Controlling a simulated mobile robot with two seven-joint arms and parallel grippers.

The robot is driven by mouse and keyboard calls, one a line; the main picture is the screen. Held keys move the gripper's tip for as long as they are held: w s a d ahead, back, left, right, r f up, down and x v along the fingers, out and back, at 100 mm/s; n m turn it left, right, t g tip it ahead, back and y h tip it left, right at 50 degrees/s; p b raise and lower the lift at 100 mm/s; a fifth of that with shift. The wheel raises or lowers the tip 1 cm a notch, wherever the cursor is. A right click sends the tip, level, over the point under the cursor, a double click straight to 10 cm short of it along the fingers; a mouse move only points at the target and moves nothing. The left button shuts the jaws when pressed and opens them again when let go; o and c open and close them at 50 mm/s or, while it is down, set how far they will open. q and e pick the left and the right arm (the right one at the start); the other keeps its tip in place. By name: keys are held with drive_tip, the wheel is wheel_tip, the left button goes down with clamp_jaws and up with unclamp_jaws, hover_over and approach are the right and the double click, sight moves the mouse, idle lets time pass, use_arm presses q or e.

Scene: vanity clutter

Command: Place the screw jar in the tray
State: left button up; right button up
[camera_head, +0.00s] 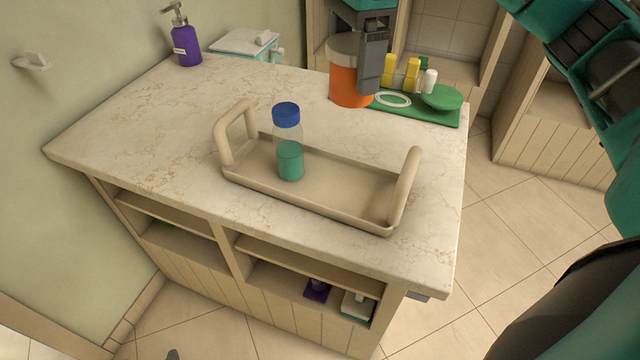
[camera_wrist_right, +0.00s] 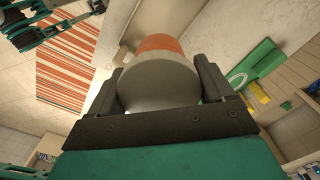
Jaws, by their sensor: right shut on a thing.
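The screw jar, an orange jar (camera_head: 349,88) with a grey-beige lid, is at the far right part of the counter. My right gripper (camera_head: 373,75) comes from above and is shut on it; one finger shows along the jar's right side. In the right wrist view the jar (camera_wrist_right: 158,80) sits between both fingers, lid towards the camera. I cannot tell whether its base touches the counter. The beige tray (camera_head: 330,205) with two raised handles is nearer, at mid-counter. A clear bottle (camera_head: 290,160) with blue cap and green contents stands in its left part. A gripper, seemingly my left, shows in the right wrist view (camera_wrist_right: 45,30), its jaws unclear.
A green mat (camera_head: 430,113) with yellow bottles (camera_head: 411,74), a white ring and a green dish lies right beside the jar. A purple pump bottle (camera_head: 186,45) stands at the back left corner. The tray's right part and the counter between jar and tray are clear.

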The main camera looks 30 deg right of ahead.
wheel_tip(320, 180, down, 20)
drive_tip(key=b, duration=0.3)
drive_tip(key=shift+s+r, duration=0.1)
use_arm(q)
drive_tip(key=shift+w+d+f, duration=0.4)
drive_tip(key=shift+d+f, duration=0.2)
drive_tip(key=shift+d, duration=0.1)
use_arm(e)
drive_tip(key=shift+f+b, duration=0.2)
drive_tip(key=shift+b, duration=0.15)
drive_tip(key=o, duration=0.6)
drive_tip(key=shift+f, duration=0.1)
drive_tip(key=o, duration=0.3)
drive_tip(key=shift+o, duration=0.2)
